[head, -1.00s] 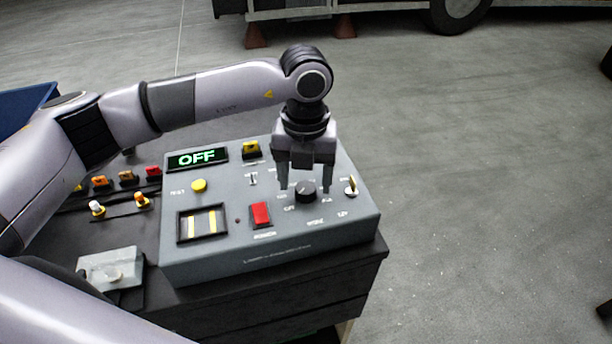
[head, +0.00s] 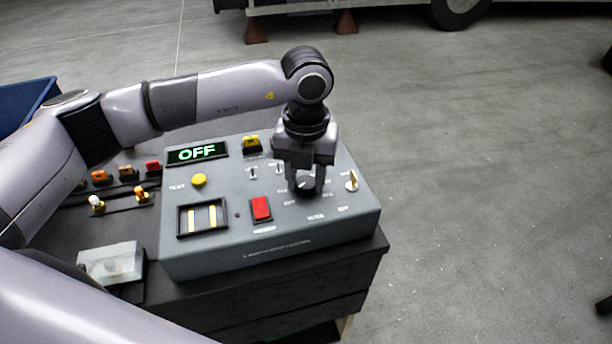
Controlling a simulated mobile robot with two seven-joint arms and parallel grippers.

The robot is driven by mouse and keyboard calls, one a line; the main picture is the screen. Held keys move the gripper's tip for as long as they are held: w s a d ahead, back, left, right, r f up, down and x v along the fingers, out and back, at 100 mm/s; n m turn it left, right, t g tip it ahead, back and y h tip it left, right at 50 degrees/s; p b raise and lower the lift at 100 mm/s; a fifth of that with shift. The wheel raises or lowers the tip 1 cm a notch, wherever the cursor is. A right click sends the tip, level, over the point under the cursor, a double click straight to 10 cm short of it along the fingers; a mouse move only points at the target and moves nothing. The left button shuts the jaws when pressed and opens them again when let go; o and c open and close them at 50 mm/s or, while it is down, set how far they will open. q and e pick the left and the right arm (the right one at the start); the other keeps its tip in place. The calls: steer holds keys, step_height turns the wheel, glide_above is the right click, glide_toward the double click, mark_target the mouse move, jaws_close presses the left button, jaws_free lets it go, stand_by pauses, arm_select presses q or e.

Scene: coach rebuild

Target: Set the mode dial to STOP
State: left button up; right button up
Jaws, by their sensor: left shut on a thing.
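The mode dial (head: 305,184) is a round black knob on the sloped top of the grey control box (head: 225,259). Small printed labels surround it, too small to read surely. My left gripper (head: 305,187) points down over the dial and is shut on it, one finger at each side. The fingers partly hide the dial, and I cannot tell which label it points to. A display (head: 197,153) at the back left of the box reads OFF in green. My right gripper is not in view.
On the box are a red rocker switch (head: 261,209), a yellow button (head: 199,180), a yellow-topped switch (head: 252,145) and a toggle lever (head: 352,181) right of the dial. Open floor lies right.

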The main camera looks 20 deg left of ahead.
mark_target(306, 182)
arm_select(q)
steer(key=m+b, duration=0.4)
steer(key=shift+f+m, duration=0.15)
steer(key=shift+m, duration=0.15)
steer(key=m+b, duration=0.2)
steer(key=m, duration=0.1)
steer(key=shift+m, duration=0.3)
steer(key=m+b, duration=0.2)
steer(key=shift+m, duration=0.4)
steer(key=m+b, duration=0.2)
steer(key=m, duration=0.3)
steer(key=shift+r+m+b, duration=0.25)
steer(key=shift+m+b, duration=0.05)
steer(key=shift+m, duration=1.2)
steer(key=o, duration=1.1)
steer(key=shift+c, duration=0.2)
steer(key=shift+r, duration=3.55)
